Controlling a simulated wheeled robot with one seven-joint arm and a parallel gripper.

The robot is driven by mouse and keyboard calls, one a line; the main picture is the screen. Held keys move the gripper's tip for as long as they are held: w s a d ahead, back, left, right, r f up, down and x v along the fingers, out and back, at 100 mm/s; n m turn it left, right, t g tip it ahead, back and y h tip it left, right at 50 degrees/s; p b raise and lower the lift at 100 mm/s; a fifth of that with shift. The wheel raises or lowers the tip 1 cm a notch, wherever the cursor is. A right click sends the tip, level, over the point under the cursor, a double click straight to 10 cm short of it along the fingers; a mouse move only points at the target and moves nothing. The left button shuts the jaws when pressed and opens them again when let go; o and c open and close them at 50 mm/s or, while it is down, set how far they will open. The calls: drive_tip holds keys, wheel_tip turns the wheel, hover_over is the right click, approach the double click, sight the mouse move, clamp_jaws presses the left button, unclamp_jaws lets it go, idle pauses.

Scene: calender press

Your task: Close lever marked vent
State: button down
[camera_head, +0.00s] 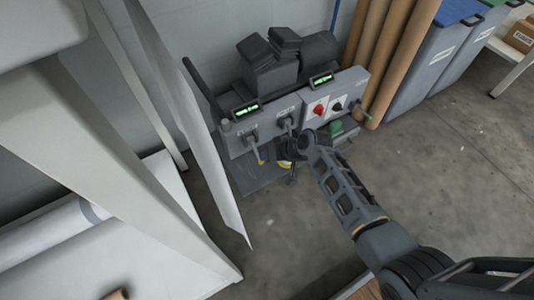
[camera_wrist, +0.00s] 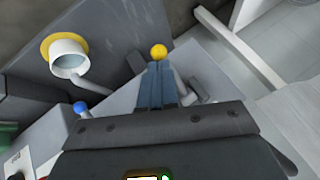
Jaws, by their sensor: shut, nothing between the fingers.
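A grey control panel (camera_head: 270,122) on the machine carries two levers under small labels, too small to read, so I cannot tell which is marked vent. The left lever (camera_head: 254,149) hangs down and ends in a yellow tip. The second lever (camera_head: 288,124) is to its right; its lower end is not clear. In the wrist view a yellow ball knob (camera_wrist: 158,51) is just beyond the tips of my gripper (camera_wrist: 158,70); I cannot tell if they touch. A blue ball knob (camera_wrist: 80,108) is at the left. My gripper is shut and empty.
A white pipe outlet with a yellow collar (camera_wrist: 66,50) is left of my gripper. A white sheet (camera_head: 200,130) hangs close on the left. The floor in front is clear.

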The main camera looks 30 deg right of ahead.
drive_tip(key=shift+w+f+b, duration=0.25)
drive_tip(key=shift+f+b, duration=0.05)
drive_tip(key=shift+f, duration=0.45)
drive_tip(key=shift+r, duration=0.1)
drive_tip(key=shift+r+p, duration=0.7)
drive_tip(key=shift+p, duration=0.05)
drive_tip(key=shift+r, duration=0.1)
